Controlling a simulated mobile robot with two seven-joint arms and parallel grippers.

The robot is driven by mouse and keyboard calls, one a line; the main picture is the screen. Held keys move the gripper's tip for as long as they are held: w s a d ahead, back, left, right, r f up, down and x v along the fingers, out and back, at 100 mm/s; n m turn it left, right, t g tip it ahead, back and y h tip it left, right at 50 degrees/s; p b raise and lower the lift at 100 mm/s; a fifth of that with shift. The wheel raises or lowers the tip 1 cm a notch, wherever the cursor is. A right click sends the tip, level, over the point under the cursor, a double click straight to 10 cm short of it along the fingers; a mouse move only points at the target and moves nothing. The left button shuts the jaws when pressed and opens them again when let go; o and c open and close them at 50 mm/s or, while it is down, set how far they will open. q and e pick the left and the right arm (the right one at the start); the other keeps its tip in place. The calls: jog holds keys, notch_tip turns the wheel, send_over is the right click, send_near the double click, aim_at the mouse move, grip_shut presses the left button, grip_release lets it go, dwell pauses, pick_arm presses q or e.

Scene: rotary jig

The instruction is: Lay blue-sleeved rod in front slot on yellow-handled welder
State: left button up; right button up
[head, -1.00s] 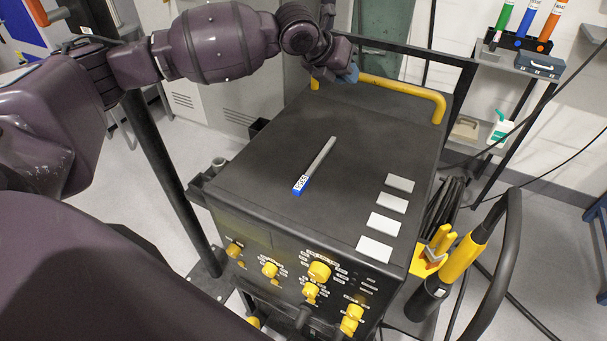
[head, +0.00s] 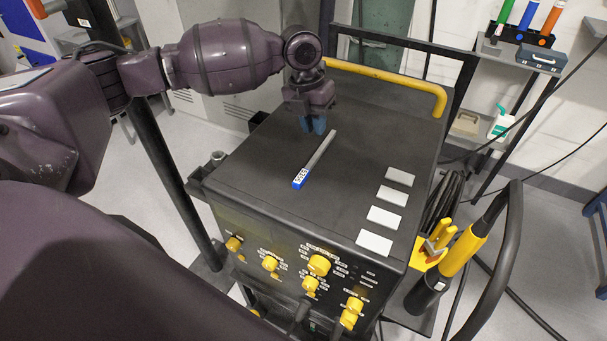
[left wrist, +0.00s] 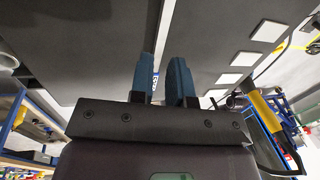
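The blue-sleeved rod (head: 318,157) lies on the black top of the yellow-handled welder (head: 270,150), its blue labelled sleeve toward the front and its bare grey end toward the back. The rod also shows in the left wrist view (left wrist: 164,40), behind the fingers. My left gripper (head: 313,125) points down just left of the rod's grey end, its blue fingers apart and empty. The fingers also show in the left wrist view (left wrist: 164,82). Several pale rectangles run along the top's right side, the front one (head: 374,242) nearest the panel. My right gripper is out of view.
The yellow handle (head: 390,82) crosses the welder's back edge. Yellow knobs (head: 319,265) stud the front panel. A yellow-and-black torch (head: 462,256) stands at the right. A shelf at the back right holds coloured tubes (head: 527,16). The top between rod and rectangles is clear.

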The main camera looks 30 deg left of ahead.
aim_at(320, 152)
pick_arm(q)
jog(key=shift+d+f, duration=0.25)
jog(key=shift+f, duration=0.75)
jog(key=shift+d+f, duration=0.2)
jog(key=shift+f, duration=0.75)
jog(key=shift+d+f, duration=0.25)
jog(key=shift+f, duration=0.75)
grip_shut()
